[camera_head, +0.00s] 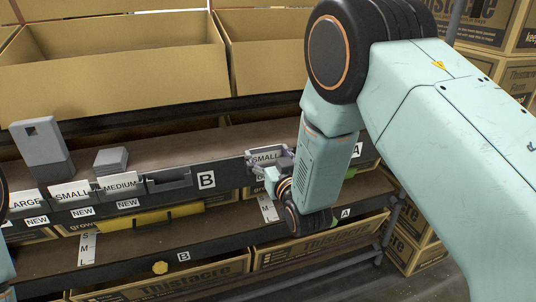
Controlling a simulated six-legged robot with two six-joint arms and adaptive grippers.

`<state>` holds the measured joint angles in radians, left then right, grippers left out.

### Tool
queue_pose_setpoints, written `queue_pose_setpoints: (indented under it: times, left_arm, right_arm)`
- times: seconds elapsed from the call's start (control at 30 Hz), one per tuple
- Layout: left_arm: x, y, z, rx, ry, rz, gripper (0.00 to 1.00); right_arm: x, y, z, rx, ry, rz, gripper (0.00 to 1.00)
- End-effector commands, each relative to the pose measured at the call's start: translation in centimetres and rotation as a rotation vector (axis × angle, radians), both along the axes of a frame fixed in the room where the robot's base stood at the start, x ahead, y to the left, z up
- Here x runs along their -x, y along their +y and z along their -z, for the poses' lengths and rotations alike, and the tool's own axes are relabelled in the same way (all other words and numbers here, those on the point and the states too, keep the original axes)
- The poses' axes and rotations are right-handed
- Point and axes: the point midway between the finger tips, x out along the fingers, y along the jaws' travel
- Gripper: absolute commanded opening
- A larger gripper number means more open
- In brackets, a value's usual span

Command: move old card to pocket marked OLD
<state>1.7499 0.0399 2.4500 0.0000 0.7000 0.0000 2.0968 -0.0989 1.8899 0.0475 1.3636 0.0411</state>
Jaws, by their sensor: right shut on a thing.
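My right gripper (280,174) is at the front shelf rail, right of the B label, shut on a white card (265,157) that reads SMALL. The card is upright at a grey holder on the rail; I cannot tell whether it is inside it. The gripper and arm hide part of this spot. Further left, cards reading LARGE (28,201), SMALL (70,192) and MEDIUM (120,182) stand in pockets, with NEW labels (82,212) below. An empty-looking dark pocket (168,181) is left of the B label (206,181). No OLD marking is readable. My left gripper is not visible.
Open cardboard boxes (115,75) stand on the upper shelf, and more boxes (320,250) are below. Grey blocks (42,145) sit behind the left pockets. A lower shelf (140,245) carries a size strip and a yellow piece. Stacked boxes stand at right.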

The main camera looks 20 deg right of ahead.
Motion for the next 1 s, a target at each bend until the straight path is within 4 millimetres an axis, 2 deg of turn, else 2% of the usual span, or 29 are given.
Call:
queue_pose_setpoints:
  times: [0.83, 0.87, 1.0]
  left_arm:
    - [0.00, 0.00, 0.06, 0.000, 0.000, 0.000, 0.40]
    - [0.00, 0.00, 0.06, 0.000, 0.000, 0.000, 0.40]
    - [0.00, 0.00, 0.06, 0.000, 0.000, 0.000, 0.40]
  right_arm:
    - [0.00, -0.01, 0.36, 0.000, 0.000, 0.000, 0.67]
    - [0.00, -0.01, 0.36, 0.000, 0.000, 0.000, 0.81]
    - [0.00, -0.01, 0.35, 0.000, 0.000, 0.000, 0.93]
